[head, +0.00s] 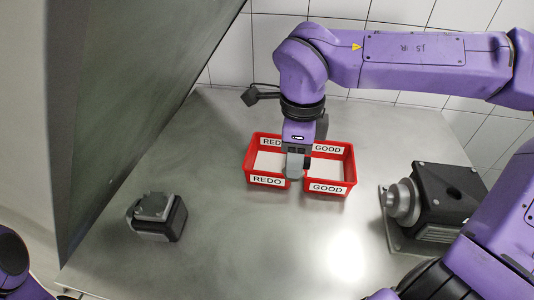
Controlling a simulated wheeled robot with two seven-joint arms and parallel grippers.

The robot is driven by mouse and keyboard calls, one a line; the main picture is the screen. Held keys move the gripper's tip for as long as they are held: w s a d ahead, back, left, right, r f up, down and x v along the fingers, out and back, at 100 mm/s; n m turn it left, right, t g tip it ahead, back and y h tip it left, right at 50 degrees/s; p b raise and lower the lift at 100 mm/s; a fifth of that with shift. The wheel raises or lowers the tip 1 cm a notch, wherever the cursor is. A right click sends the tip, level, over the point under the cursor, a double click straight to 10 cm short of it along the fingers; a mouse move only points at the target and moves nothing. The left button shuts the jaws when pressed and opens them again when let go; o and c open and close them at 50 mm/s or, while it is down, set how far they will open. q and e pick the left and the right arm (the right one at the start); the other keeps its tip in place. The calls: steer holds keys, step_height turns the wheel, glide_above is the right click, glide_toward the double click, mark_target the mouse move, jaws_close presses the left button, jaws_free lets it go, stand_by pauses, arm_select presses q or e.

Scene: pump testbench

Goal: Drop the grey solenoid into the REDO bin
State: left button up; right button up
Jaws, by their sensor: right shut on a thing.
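My right gripper (300,150) reaches down from the top over the red two-part bin and is shut on a small grey piece, the grey solenoid (293,166). The solenoid hangs over the bin near the divider, on the side of the REDO half. The REDO bin (266,181) is the left half, with white REDO labels on its front and back walls. The gripper hides part of the bin's middle, and I cannot tell how high the solenoid is above the floor. My left gripper is out of view.
The GOOD bin (328,188) adjoins on the right. A grey and black block-shaped device (157,217) stands on the metal table at left. A dark machine with a round grey fitting (430,205) stands at right. The table front is clear.

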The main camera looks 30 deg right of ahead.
steer(key=w+d+f+p, duration=0.1)
steer(key=w+f, duration=0.3)
steer(key=w+d+f+p, duration=0.1)
steer(key=w+f, duration=0.3)
steer(key=w+d+f+p, duration=0.1)
steer(key=w+d+f, duration=0.1)
steer(key=w+f, duration=0.1)
steer(key=shift+w+f, duration=0.55)
steer(key=shift+f, duration=0.2)
